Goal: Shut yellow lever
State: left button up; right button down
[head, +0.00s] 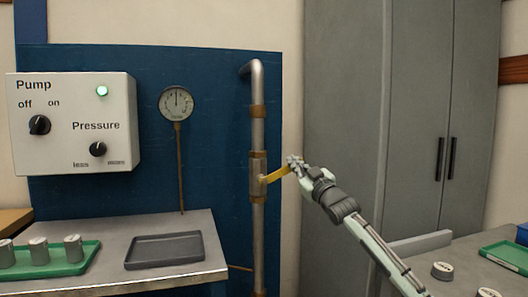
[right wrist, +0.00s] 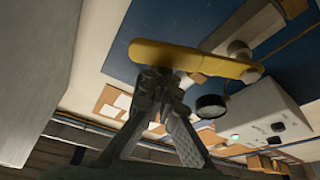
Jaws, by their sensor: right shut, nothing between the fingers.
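The yellow lever (head: 275,174) sticks out to the right from the valve (head: 257,177) on the vertical metal pipe, tilted slightly upward at its free end. My right gripper (head: 294,162) is at the lever's free end, with its fingers shut and nothing between them. In the right wrist view the lever (right wrist: 190,58) lies across the picture just beyond the closed fingertips (right wrist: 157,75), which touch or nearly touch it. My left gripper is not in view.
The pump box (head: 72,122) with knobs and a lit green lamp hangs on the blue panel, beside a round gauge (head: 176,103). A metal bench holds a dark tray (head: 164,250) and a green tray (head: 70,264) with several cylinders. Grey cabinets (head: 420,110) stand at right.

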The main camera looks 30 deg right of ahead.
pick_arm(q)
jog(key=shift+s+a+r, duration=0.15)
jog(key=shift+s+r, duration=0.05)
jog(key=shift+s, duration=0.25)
pick_arm(e)
jog(key=f+m+h, duration=0.1)
jog(key=m, duration=0.1)
jog(key=d+f+m+h, duration=0.1)
jog(key=m, duration=0.1)
jog(key=f+m+h, duration=0.1)
jog(key=f+m, duration=0.1)
jog(key=shift+s+d+f, duration=0.1)
jog(key=shift+d, duration=0.15)
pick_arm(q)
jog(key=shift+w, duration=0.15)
pick_arm(e)
jog(key=shift+m, duration=0.3)
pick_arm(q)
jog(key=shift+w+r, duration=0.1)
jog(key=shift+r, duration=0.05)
